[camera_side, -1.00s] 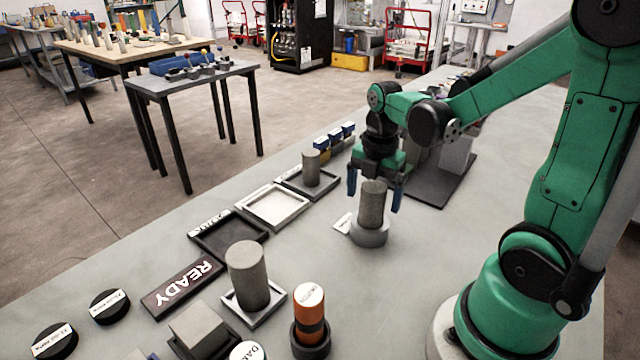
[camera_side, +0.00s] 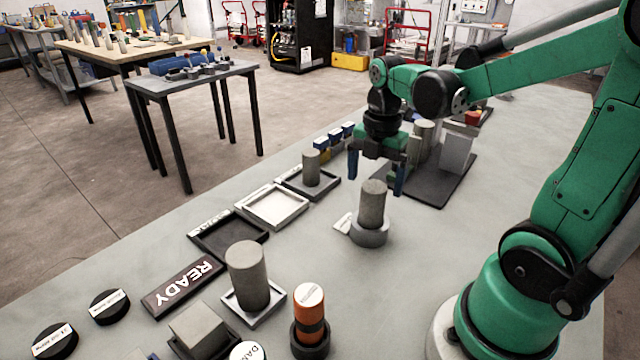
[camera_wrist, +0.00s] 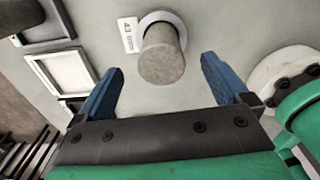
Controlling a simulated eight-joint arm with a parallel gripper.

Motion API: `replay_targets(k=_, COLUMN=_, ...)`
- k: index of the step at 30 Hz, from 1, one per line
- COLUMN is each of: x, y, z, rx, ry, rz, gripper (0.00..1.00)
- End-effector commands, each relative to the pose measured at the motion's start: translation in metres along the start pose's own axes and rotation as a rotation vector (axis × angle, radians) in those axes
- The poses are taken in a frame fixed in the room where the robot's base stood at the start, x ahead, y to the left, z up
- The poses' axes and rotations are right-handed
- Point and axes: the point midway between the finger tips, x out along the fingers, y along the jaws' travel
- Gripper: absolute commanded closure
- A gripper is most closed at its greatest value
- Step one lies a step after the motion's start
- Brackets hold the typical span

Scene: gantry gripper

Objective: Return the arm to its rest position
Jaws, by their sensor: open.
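My gripper (camera_side: 377,178) is open, with its blue fingers spread wide and nothing between them. It hangs above the bench, just behind and above a grey cylinder (camera_side: 372,203) standing upright in a round grey holder (camera_side: 369,234). In the wrist view my gripper (camera_wrist: 160,85) shows both fingertips apart. The cylinder (camera_wrist: 162,55) stands ahead of them, clear of both, in its round holder (camera_wrist: 180,23).
Square trays (camera_side: 274,207) lie to the left, one holding a cylinder (camera_side: 311,167). A larger cylinder (camera_side: 247,275), a READY plate (camera_side: 183,285) and an orange-black cylinder (camera_side: 309,313) are nearer. Behind my gripper, a dark base plate (camera_side: 432,190) bears a grey block and a cylinder.

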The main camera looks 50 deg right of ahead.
Motion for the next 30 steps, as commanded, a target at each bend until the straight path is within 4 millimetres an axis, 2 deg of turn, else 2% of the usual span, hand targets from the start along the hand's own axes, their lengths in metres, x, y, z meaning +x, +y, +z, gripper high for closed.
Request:
replay_targets(k=5, x=-0.005, y=0.005, z=-0.015, rx=0.203, ry=-0.026, rz=0.074, gripper=0.05)
replay_targets(k=11, x=-0.015, y=0.015, z=-0.046, rx=0.653, ry=0.004, rz=0.256, gripper=0.05)
replay_targets(k=15, x=-0.022, y=0.02, z=-0.071, rx=1.018, ry=0.122, rz=0.393, gripper=0.05)
replay_targets(k=21, x=-0.028, y=0.023, z=-0.099, rx=1.414, ry=0.346, rz=0.489, gripper=0.05)
replay_targets(k=25, x=-0.03, y=0.024, z=-0.107, rx=1.545, ry=0.44, rz=0.501, gripper=0.05)
replay_targets(k=30, x=-0.031, y=0.025, z=-0.109, rx=1.593, ry=0.473, rz=0.501, gripper=0.05)
